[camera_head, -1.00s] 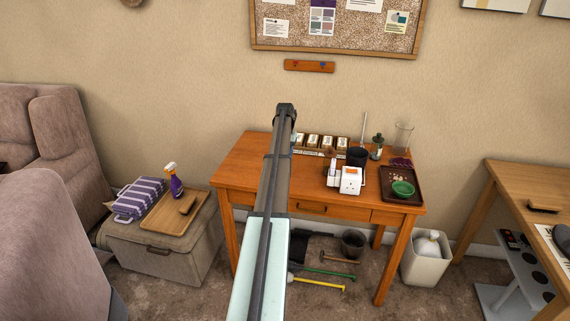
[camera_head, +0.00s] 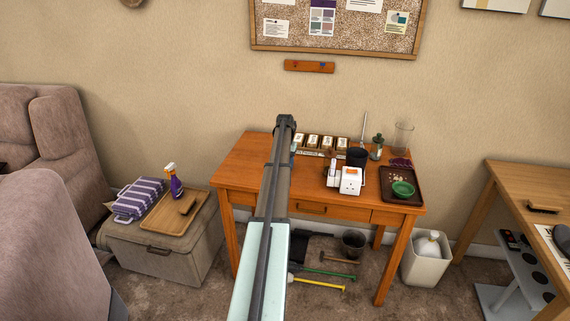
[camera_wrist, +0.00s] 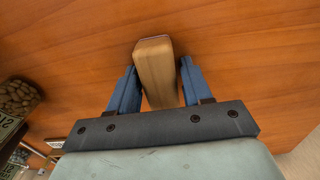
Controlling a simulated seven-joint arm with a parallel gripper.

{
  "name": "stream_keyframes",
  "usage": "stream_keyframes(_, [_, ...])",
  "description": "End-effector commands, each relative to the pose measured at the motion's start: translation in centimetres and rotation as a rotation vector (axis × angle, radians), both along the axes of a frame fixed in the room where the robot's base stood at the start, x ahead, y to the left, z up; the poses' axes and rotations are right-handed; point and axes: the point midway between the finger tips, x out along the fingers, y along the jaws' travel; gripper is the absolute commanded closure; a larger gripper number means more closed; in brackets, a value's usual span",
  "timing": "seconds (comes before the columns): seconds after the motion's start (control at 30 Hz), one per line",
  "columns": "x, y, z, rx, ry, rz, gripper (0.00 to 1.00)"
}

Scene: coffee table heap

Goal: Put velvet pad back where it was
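In the wrist view, my gripper (camera_wrist: 158,72) has its two blue fingers close on either side of a wooden-backed block, which I take to be the velvet pad (camera_wrist: 155,62). It looks gripped; any velvet face is turned away. The orange-brown wooden tabletop (camera_wrist: 240,50) lies beyond it; I cannot tell whether the pad touches it. In the head view, my arm reaches over the left part of the wooden table (camera_head: 245,165).
A rack of small boxes (camera_head: 320,143), a dark cup (camera_head: 357,157), a white device (camera_head: 349,181) and a dark tray (camera_head: 416,180) with a green bowl (camera_head: 402,188) stand right of my arm. The table's left end is clear.

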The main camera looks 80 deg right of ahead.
Motion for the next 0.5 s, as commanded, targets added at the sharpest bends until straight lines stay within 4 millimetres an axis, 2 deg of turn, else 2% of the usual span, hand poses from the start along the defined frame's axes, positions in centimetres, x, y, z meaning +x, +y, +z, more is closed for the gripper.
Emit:
stream_keyframes(0.03, [0.0, 0.0, 0.01, 0.0, 0.0, 0.0, 0.46])
stream_keyframes(0.17, [0.0, 0.0, 0.02, 0.0, 0.0, 0.0, 0.34])
stream_keyframes(0.5, [0.0, -0.01, 0.62, 0.0, 0.0, 0.0, 0.34])
